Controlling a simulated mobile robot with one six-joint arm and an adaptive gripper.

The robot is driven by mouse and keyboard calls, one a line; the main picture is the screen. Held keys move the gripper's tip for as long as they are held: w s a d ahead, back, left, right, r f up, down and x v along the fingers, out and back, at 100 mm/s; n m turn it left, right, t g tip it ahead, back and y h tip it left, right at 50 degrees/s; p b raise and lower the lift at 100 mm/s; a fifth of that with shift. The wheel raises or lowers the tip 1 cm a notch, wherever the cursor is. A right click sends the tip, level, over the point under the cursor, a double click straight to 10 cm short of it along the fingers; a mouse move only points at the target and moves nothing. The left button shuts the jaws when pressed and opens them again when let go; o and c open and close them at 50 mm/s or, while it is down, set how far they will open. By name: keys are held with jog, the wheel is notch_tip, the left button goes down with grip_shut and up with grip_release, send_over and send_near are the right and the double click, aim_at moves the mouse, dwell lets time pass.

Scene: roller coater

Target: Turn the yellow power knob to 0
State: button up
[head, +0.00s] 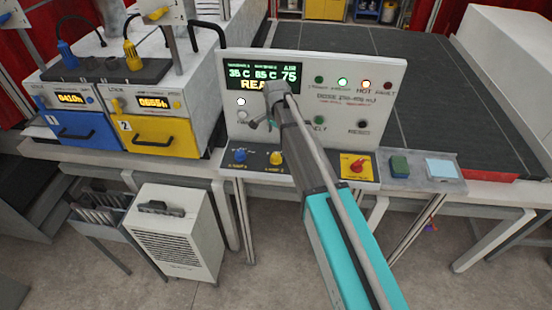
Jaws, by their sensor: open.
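The grey-white control panel (312,72) stands upright in the head view, with a dark strip of knobs along its lower front. On that strip are a blue knob (240,155) and a yellow knob (276,158). The knobs' exact settings and small labels are too small to read. My gripper (262,121) is open, in front of the panel below the display and above the blue and yellow knobs. It appears empty and apart from them. My arm hides part of the panel and strip.
The lit display (264,76) is partly covered. A green block (399,166) and a pale blue pad (441,169) lie right of the panel. Blue and yellow lamp units (168,131) stand left. A white slatted box (178,232) is on the floor. A dark conveyor bed (452,105) extends behind.

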aim_at(276, 156)
jog(key=shift+f+b, duration=5)
jog(key=shift+f, duration=0.25)
jog(key=c, duration=1.2)
jog(key=shift+o, duration=0.2)
jog(key=shift+n, duration=0.4)
jog(key=n, duration=0.4)
jog(key=shift+n, duration=2.1)
